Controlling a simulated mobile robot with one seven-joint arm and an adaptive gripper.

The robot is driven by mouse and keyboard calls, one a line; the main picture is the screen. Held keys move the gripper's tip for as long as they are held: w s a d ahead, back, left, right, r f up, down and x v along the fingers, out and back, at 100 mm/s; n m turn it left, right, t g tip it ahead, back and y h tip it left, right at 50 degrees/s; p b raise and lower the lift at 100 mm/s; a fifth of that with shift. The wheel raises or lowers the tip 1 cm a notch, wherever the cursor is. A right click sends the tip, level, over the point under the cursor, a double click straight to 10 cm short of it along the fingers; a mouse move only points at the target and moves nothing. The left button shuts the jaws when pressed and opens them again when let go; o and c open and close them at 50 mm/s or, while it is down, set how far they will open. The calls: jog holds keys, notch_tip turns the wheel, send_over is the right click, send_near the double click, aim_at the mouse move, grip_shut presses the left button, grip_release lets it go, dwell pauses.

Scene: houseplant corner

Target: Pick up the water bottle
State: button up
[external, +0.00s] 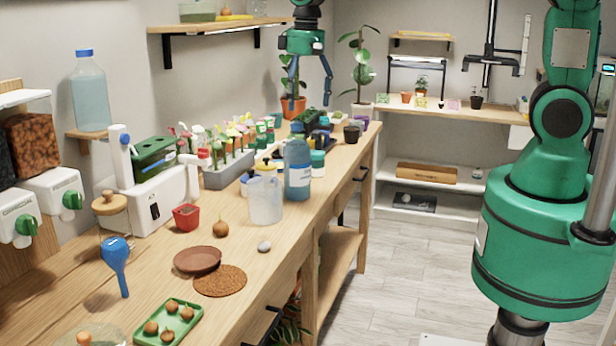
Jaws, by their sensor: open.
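A blue translucent bottle (297,172) with a pale label stands upright on the wooden workbench, near its front edge. A larger clear bottle of bluish water (90,100) with a blue cap stands on a small wall shelf at the left. I cannot tell for sure which one the task names. My gripper (309,97) hangs with its fingers pointing down, apart and empty. In the picture it is above the blue bottle on the workbench and touches neither bottle.
A planter of flower labels (228,168) is to the left. A wall shelf (215,26) is near my gripper. The bench front (290,245) has some bare wood.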

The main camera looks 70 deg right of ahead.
send_near(297, 143)
jog(key=w+d+f, duration=0.1)
jog(key=d+f, duration=0.1)
jog(key=shift+w+d+f+g, duration=0.1)
jog(key=shift+w+d+g, duration=0.2)
jog(key=shift+w+d, duration=0.05)
jog(key=shift+f, duration=4.3)
jog(key=shift+s+f+b, duration=0.1)
jog(key=shift+f+b, duration=0.45)
jog(key=shift+f, duration=2.05)
jog(key=shift+c, duration=0.3)
